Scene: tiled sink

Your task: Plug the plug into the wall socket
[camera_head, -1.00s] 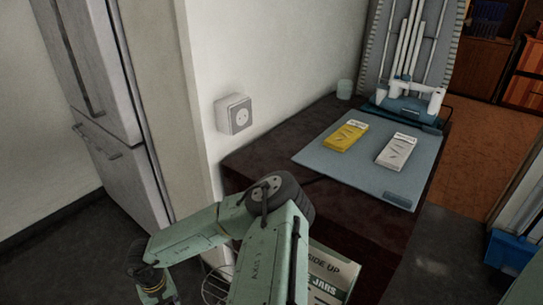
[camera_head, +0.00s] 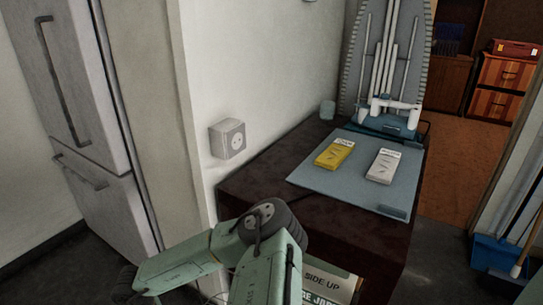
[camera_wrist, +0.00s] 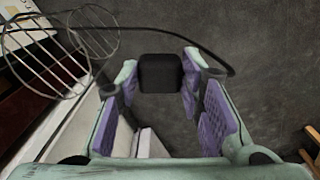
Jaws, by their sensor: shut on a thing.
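The wall socket (camera_head: 228,138) is a white box with a round face on the pale wall, left of the dark counter. In the wrist view, a black plug (camera_wrist: 160,74) sits between the fingertips of my gripper (camera_wrist: 160,78), which is shut on it. A black cable (camera_wrist: 222,50) curves around behind the plug. The purple pads flank the space nearer the camera. In the head view my green arm shows below the socket, but I cannot make out the gripper or the plug there. The socket is not identifiable in the wrist view.
The dark counter (camera_head: 300,165) carries a blue-grey mat (camera_head: 360,195) with a yellow pack (camera_head: 334,155) and a white pack (camera_head: 383,166). An ironing board (camera_head: 388,50) stands behind. A fridge (camera_head: 90,120) is at left. A wire basket (camera_wrist: 60,50) is near the gripper in the wrist view.

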